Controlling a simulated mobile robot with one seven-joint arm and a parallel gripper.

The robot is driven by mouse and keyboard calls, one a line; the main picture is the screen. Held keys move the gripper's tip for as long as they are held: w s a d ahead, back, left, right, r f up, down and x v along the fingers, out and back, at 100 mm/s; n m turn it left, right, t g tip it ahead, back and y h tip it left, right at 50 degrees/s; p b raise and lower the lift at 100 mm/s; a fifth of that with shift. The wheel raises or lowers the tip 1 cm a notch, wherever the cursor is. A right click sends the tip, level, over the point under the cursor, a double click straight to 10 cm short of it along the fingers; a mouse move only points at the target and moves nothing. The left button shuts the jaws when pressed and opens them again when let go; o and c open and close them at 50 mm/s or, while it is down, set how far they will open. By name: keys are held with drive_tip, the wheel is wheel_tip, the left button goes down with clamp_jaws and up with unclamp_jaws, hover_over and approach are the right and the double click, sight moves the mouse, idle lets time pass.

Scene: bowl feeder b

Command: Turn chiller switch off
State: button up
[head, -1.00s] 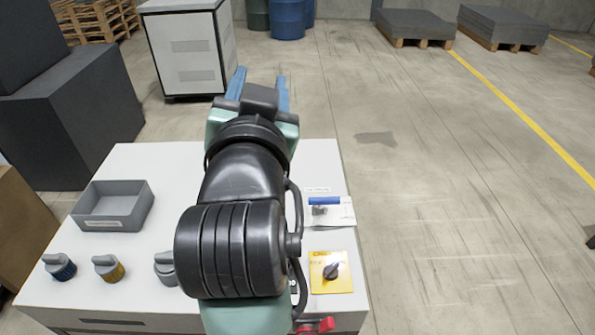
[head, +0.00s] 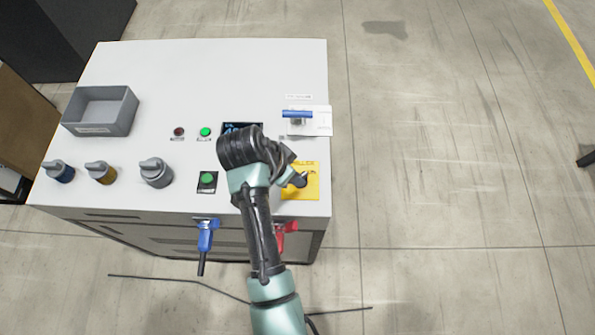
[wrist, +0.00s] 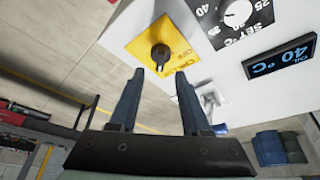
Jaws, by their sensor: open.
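The chiller switch is a dark rotary knob (wrist: 160,56) on a yellow plate (wrist: 141,46), seen at the top middle of the wrist view. In the head view the plate (head: 309,190) lies at the right front of the white cabinet top, partly covered by my arm, with the knob (head: 298,180) showing beside it. My gripper (wrist: 158,71) is open and empty. In the wrist view its two fingers point toward the knob, which shows between and just beyond the tips. Contact cannot be told. In the head view my arm mostly hides the gripper.
A green button (head: 207,179), several grey-topped knobs and a grey bin (head: 101,110) are to the left. Blue (head: 205,237) and red (head: 285,230) valve handles stick out in front. The floor to the right is clear.

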drive_tip(key=shift+x, duration=2.55)
drive_tip(key=shift+c, duration=0.3)
clamp_jaws()
